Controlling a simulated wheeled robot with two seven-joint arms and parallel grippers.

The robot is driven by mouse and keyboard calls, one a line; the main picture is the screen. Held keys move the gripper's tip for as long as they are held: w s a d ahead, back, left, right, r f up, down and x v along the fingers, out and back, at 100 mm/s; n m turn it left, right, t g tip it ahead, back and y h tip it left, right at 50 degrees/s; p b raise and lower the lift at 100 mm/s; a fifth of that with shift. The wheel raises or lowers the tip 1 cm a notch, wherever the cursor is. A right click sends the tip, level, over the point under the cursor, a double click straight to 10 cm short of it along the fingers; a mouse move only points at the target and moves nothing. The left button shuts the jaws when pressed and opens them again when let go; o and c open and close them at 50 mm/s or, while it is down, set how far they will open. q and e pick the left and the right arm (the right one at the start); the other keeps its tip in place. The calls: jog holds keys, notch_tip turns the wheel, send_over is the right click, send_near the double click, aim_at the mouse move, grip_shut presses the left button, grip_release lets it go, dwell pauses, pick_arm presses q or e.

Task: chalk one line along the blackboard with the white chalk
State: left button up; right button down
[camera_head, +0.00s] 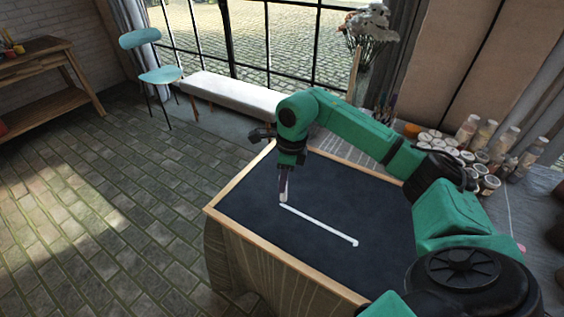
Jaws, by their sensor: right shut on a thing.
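The blackboard (335,198) lies flat, a dark panel in a light wooden frame, on a cloth-draped table. My right gripper (284,185) points down over the board's left part and is shut on the white chalk (283,200), of which only the lower end shows. A thick white line (320,225) runs straight from just under the chalk tip toward the lower right. The tip is at or very close to the line's left end; I cannot tell whether it touches the board.
Several paint jars and bottles (485,150) stand right of the board, behind my right arm. A white bench (228,92) stands by the window, with a teal chair (155,72) to its left. The brick-paved floor (110,190) at left is clear.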

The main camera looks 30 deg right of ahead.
jog(key=shift+r+p, duration=1.85)
jog(key=shift+r, duration=0.9)
